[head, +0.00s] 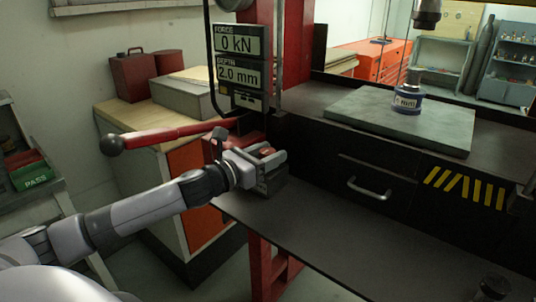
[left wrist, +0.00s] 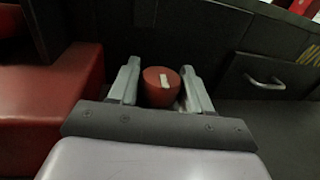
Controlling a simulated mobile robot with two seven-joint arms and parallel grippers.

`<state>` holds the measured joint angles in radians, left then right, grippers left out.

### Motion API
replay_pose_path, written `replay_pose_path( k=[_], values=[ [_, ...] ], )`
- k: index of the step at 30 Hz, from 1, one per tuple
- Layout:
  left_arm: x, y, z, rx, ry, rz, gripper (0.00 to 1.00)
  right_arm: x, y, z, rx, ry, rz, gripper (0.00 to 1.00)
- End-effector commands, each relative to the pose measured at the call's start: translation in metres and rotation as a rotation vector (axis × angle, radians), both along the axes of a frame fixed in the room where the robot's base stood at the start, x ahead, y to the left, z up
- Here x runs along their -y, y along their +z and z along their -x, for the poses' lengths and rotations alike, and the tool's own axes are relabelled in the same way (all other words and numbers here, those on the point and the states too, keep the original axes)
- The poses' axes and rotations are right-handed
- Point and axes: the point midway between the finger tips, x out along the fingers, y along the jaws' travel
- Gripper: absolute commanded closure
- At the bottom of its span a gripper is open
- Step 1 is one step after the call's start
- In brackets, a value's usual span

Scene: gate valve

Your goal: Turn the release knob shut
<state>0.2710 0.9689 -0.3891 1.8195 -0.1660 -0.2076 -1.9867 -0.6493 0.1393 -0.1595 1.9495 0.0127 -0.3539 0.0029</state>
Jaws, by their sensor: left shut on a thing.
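The release knob (left wrist: 161,87) is red and round with a white mark on its top face. In the left wrist view it sits between the two grey fingers of my left gripper (left wrist: 160,90), which is shut on it. Most of the knob is hidden by the fingers in the head view.
A red lever with a dark ball end (head: 114,145) extends left, just above my left arm. A display (head: 238,58) reads 0 kN and 2.0 mm. A blue-grey cylinder (head: 407,98) stands on a metal plate (head: 440,126). The black lower shelf (head: 330,240) has free room.

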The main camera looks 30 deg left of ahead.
Motion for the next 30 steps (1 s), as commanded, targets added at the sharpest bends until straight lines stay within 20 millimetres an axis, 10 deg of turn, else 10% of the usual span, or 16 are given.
replay_pose_path(
  k=[15,16,18,30],
  values=[
    [0.0004,-0.0004,0.0001,0.000,-0.017,0.000,0.82,0.0001,-0.0002,0.0000,0.000,0.000,0.000,0.57],
    [0.0004,-0.0004,0.0000,0.000,-0.017,0.000,0.45,0.0001,-0.0002,0.0000,0.000,0.000,0.000,0.57],
    [0.0005,-0.0003,0.0000,0.000,-0.017,-0.001,0.31,0.0001,-0.0002,0.0000,0.000,0.000,0.000,0.57],
    [-0.0013,-0.0013,0.0043,0.000,-0.015,-0.001,0.31,0.0002,-0.0027,0.0001,0.000,0.000,0.000,0.57]
  ],
)
